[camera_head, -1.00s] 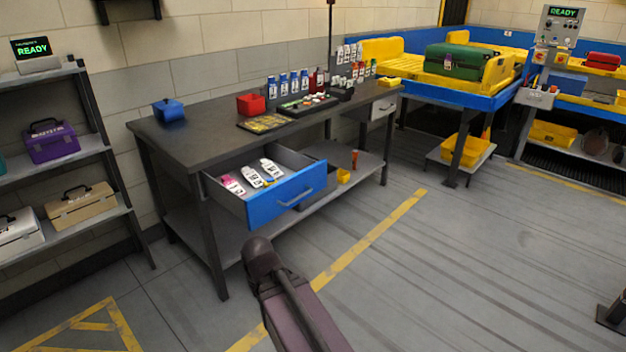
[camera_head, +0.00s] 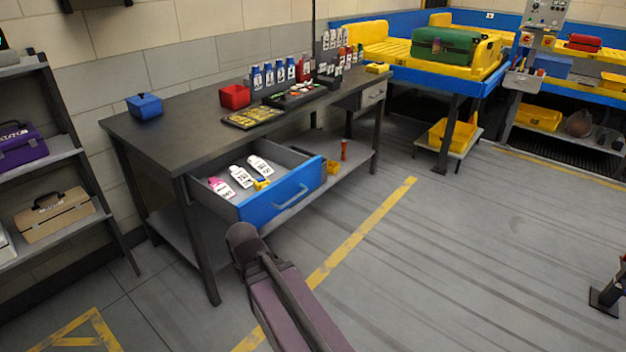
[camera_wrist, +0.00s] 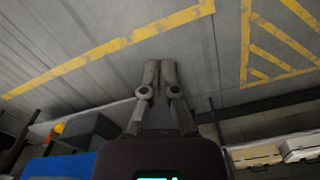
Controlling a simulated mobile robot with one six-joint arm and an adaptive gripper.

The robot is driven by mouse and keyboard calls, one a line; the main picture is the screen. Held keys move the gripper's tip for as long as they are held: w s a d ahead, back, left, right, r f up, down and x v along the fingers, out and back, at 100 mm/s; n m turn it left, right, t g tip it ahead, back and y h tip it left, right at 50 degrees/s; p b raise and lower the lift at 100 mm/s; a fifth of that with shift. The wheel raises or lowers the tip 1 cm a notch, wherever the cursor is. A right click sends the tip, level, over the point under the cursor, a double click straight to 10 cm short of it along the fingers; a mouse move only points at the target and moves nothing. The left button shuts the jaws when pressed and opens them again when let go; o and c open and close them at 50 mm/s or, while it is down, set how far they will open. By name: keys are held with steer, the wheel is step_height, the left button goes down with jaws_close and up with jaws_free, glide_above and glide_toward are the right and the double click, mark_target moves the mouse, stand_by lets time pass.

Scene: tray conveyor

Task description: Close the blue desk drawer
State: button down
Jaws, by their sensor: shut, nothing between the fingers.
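The blue-fronted desk drawer (camera_head: 283,197) is pulled out from the left part of the dark desk (camera_head: 190,135), with a grey handle (camera_head: 291,197) on its front. White bottles and a few small pink and yellow items lie in it. My arm reaches up from the bottom of the head view towards the floor in front of the drawer; the fingertips are hidden there. In the wrist view my gripper (camera_wrist: 160,66) is shut and empty, over bare floor. The drawer's blue front (camera_wrist: 62,166) shows at the lower left of that view, apart from the fingers.
On the desk stand a blue box (camera_head: 145,106), a red bin (camera_head: 235,96) and several bottles. A shelf rack with toolboxes (camera_head: 54,212) is at left. A yellow conveyor with a green case (camera_head: 452,45) is at back right. The floor at right is mostly clear.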

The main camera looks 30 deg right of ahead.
steer(key=shift+d, duration=0.1)
steer(key=w+d+r+n+t+h+b, duration=0.1)
steer(key=w+d+n+t+h+b, duration=0.2)
steer(key=w+d, duration=0.55)
steer(key=w+d+r+n+t+h+b, duration=0.1)
steer(key=w+d+t+h, duration=0.4)
steer(key=d, duration=0.6)
steer(key=w+d+r+n+t+y+b, duration=0.1)
steer(key=w+d+r+n+t+b, duration=0.3)
steer(key=d+n, duration=0.45)
steer(key=w+d+r+n+t+y+b, duration=0.1)
steer(key=w+d+r+n+t+b, duration=0.1)
steer(key=w+d+r+n+t, duration=0.5)
steer(key=s+d+f+n+g+y+b, duration=0.1)
steer(key=s+d+f+n+y+b, duration=0.1)
steer(key=n+y, duration=0.4)
steer(key=s+d+f+n+g+y+b, duration=0.1)
steer(key=s+d+f+n+y, duration=0.4)
steer(key=n, duration=0.9)
steer(key=shift+s+f+y+b, duration=0.45)
steer(key=shift+s+f, duration=0.25)
steer(key=shift+s, duration=0.4)
